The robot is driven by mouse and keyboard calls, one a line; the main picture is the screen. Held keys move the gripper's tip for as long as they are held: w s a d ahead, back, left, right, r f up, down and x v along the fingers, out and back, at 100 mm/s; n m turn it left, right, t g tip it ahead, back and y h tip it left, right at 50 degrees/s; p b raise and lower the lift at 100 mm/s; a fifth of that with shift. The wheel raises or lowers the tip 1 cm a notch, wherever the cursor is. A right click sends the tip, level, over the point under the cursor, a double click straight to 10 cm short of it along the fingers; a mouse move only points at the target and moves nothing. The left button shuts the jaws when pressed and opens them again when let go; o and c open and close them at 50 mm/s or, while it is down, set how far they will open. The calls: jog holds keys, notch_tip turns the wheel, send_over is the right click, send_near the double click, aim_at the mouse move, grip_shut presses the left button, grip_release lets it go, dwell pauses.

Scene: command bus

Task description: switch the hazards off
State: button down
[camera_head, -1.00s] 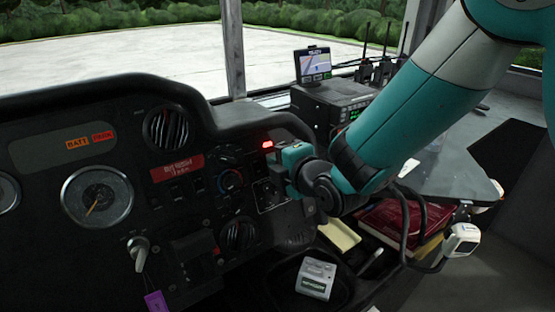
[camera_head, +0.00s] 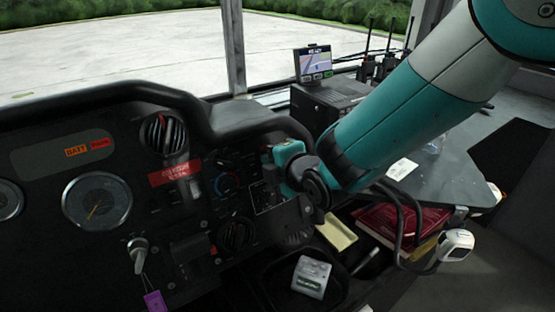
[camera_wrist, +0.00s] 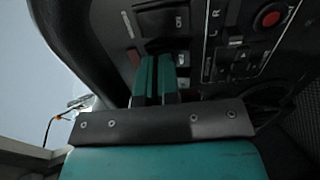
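The dark dashboard panel with its switches (camera_head: 193,187) fills the left of the head view. My gripper (camera_head: 268,160) is at the right part of this panel, by the knobs. In the wrist view my gripper's two teal fingers (camera_wrist: 156,75) lie close together and point at a row of dark rocker switches (camera_wrist: 164,22) with small white labels. The fingertips overlap the lower switch; I cannot tell whether they touch it. A small triangle mark (camera_wrist: 243,56) shows to the right. I cannot tell for sure which switch is the hazard switch.
A round red button (camera_wrist: 268,17) is at the wrist view's upper right. A key (camera_head: 138,250) with a purple tag is in the lower dashboard. A radio unit (camera_head: 325,105) and small screen (camera_head: 313,63) stand behind my arm. A grey device (camera_head: 311,277) lies below.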

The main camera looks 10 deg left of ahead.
jog(key=shift+w+a+r+p, duration=0.15)
jog(key=shift+w+r+p, duration=0.2)
jog(key=shift+r, duration=0.45)
jog(key=shift+s+r, duration=0.1)
jog(key=shift+s, duration=0.1)
jog(key=r+v, duration=0.1)
jog(key=v, duration=1.2)
jog(key=shift+d+r, duration=0.1)
jog(key=shift+d, duration=0.15)
